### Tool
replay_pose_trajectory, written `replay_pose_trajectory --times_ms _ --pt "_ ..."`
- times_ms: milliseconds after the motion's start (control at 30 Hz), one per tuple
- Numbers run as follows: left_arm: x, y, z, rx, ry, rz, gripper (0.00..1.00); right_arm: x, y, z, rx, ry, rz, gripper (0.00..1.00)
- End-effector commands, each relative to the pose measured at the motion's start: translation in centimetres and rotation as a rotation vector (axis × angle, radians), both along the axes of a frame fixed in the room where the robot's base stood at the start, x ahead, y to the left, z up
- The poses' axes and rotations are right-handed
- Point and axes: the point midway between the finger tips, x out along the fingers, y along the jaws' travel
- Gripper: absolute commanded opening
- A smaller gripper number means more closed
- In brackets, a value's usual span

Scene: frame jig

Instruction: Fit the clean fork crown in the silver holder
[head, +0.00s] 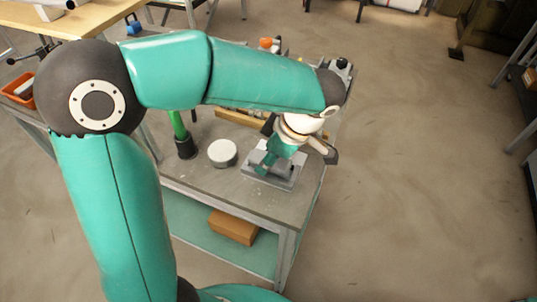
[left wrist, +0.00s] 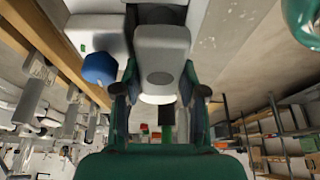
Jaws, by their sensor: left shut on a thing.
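My left gripper (head: 281,148) hangs low over the front right corner of the grey cart top, at the end of my teal arm. It is shut on a small part, taken to be the fork crown, which is largely hidden between the fingers. The silver holder (head: 286,182), a grey block on a flat base, stands right under the gripper, which covers part of it. I cannot tell whether the held part touches the holder. In the left wrist view my gripper's fingers (left wrist: 160,106) show on either side of a pale grey body. My right gripper is out of view.
On the cart (head: 214,187), a round white-topped container (head: 222,152) and a green tube in a black stand (head: 184,147) stand left of the holder. A cardboard box (head: 233,226) lies on the lower shelf. The floor right of the cart is clear.

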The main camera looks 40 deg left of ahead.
Motion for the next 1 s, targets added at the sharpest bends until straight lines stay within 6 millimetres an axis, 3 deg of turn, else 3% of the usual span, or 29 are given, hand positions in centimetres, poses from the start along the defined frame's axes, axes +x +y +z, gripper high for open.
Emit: replay_pose_trajectory --times_ms 433,467,633,1000 --pt "0.05 -0.05 -0.52 -0.002 -0.002 -0.003 0.0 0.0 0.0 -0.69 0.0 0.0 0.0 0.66" --pt "0.05 -0.06 -0.54 -0.002 -0.002 -0.003 0.43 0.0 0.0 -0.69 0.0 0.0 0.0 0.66" --pt "0.06 -0.09 -0.57 -0.003 -0.001 -0.002 0.7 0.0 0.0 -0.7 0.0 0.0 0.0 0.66" --pt "0.16 -0.07 -0.45 -0.003 -0.006 -0.003 0.7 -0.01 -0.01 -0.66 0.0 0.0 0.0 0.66"
